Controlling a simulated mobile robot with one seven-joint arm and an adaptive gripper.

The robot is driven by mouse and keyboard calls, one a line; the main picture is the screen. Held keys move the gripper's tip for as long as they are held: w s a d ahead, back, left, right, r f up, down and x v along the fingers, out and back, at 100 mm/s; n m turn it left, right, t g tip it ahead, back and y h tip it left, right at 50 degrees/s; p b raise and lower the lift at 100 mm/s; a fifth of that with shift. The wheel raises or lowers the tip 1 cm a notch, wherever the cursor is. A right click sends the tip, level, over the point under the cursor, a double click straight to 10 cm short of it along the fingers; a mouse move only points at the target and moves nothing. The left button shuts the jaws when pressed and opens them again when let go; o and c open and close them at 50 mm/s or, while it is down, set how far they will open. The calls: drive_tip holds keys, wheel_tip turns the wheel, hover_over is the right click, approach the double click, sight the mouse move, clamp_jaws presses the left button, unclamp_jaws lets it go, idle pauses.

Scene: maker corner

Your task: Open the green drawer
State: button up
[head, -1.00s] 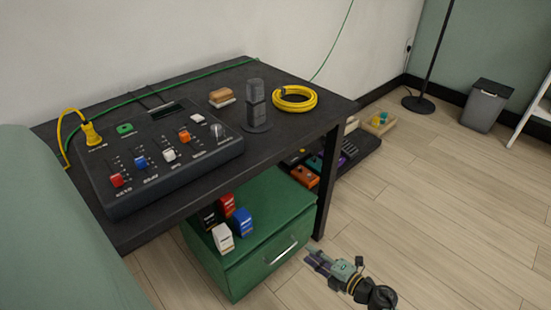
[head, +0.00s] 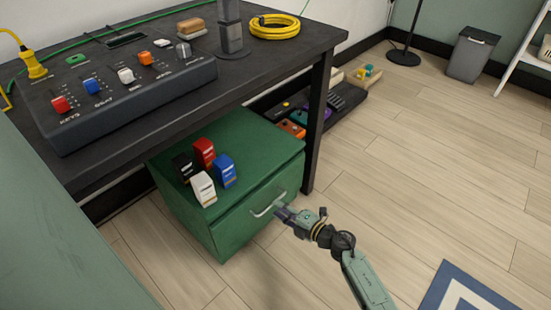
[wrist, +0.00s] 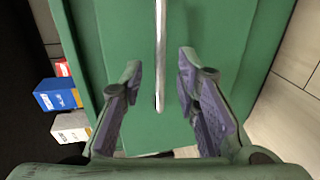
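The green drawer (head: 240,222) is the front of a low green cabinet under the desk, and it looks shut. Its pale metal bar handle (head: 268,205) runs across the front; in the wrist view the handle (wrist: 160,55) runs up the middle of the picture. In the wrist view my gripper (wrist: 159,80) is open, with one finger on each side of the handle's end.
Several small boxes, red, black, blue (head: 224,172) and white (head: 203,190), stand on the cabinet (head: 258,138). The black desk (head: 85,170) overhangs it, with a leg (head: 317,130) at the right. The wooden floor to the right is clear up to a blue rug (head: 458,293).

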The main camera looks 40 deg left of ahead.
drive_tip(key=shift+x, duration=1.5)
clamp_jaws()
